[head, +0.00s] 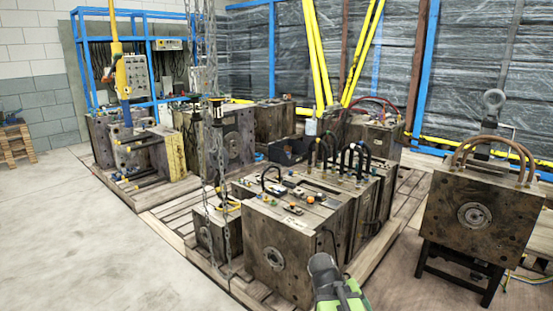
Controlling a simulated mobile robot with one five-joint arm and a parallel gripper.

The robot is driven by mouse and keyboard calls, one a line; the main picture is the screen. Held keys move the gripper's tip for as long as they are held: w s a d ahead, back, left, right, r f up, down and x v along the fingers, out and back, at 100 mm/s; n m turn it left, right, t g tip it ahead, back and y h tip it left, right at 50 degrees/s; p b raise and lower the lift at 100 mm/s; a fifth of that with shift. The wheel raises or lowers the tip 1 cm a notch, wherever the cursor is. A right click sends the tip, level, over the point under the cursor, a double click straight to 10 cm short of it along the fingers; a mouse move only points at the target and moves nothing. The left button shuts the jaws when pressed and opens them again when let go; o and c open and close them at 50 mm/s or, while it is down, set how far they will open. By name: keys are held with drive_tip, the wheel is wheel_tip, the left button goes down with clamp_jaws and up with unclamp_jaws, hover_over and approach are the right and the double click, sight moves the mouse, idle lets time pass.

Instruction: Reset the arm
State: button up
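A short part of my arm, dark grey with bright green sides, rises from the bottom edge right of centre in the head view. It stands in front of the nearest mould block (280,262). I cannot make out any gripper fingers or anything held.
Several steel mould blocks stand on wooden pallets (181,222) across the middle. Chains (211,75) hang in front of them. At the right, another mould (475,215) sits on a black stand (455,272). Bare concrete floor (85,245) is clear at the left.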

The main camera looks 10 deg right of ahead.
drive_tip(key=s+a+y+p, duration=0.15)
drive_tip(key=a+y, duration=0.45)
drive_tip(key=a, duration=0.7)
wheel_tip(320, 180, up, 28)
drive_tip(key=p, duration=3)
drive_tip(key=shift+w+a+r, duration=0.15)
drive_tip(key=shift+w+r, duration=0.1)
drive_tip(key=shift+w, duration=0.05)
